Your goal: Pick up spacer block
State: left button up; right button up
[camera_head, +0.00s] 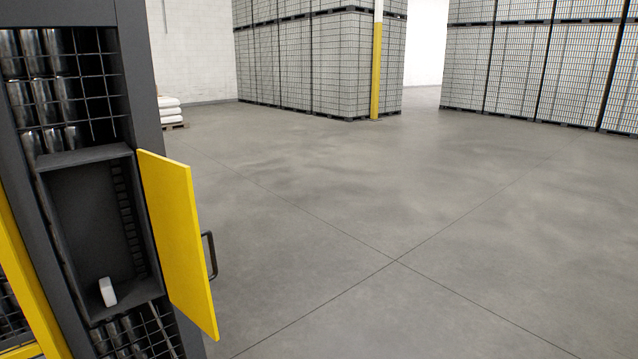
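A small white block (107,292), which looks like the spacer block, stands on the floor of a dark open compartment (85,215) at the lower left. It is near the middle of the compartment floor and looks upright. Nothing touches it from above. Neither of my grippers shows in the head view, so their distance from the block cannot be told.
A yellow door (178,235) with a black handle (210,255) stands open on the compartment's right. Wire racks of dark cans (45,95) lie above and below. Wide grey floor (400,220) is clear. Stacked pallets (320,65) and a yellow post (377,70) stand far back.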

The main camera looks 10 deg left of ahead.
aim_at(106, 290)
jog(key=u, duration=1.4)
jog(key=i+z, duration=0.45)
jog(key=i+j, duration=0.05)
jog(key=i, duration=0.05)
